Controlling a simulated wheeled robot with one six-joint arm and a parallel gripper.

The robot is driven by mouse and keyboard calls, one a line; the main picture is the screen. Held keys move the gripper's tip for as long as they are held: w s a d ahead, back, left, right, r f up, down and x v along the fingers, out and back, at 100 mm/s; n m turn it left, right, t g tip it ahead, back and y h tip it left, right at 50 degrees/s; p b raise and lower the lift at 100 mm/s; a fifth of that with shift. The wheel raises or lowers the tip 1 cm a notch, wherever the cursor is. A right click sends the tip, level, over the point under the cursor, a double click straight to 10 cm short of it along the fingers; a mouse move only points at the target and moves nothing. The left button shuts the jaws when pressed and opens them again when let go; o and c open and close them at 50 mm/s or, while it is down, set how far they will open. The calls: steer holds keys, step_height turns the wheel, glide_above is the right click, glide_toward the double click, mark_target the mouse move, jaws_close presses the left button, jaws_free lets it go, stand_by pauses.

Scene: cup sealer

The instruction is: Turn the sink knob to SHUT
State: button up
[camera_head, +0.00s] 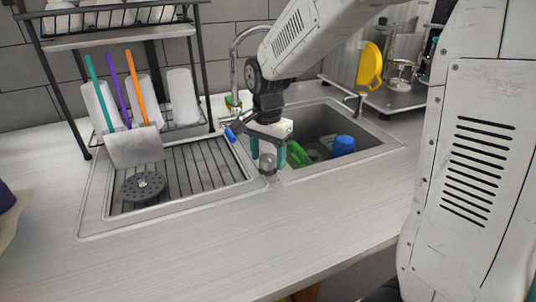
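A small grey rounded knob (268,165) stands on the front rim of the sink (345,172), between the ribbed drainboard and the basin. It looks like the sink knob; no label or mark on it is readable. My gripper (269,152) points down just behind and over the knob.
The faucet (234,70) rises behind my arm. A blue cup (343,145) and green items lie in the basin. A slotted grey disc (142,186) lies on the drainboard (205,172), before a utensil holder (134,147) and a black rack (62,95). The front counter is clear.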

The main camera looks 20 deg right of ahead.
steer(key=c, duration=0.7)
steer(key=shift+c, duration=0.2)
steer(key=shift+n, duration=0.4)
steer(key=n, duration=1.3)
steer(key=shift+d, duration=0.1)
steer(key=shift+n, duration=2)
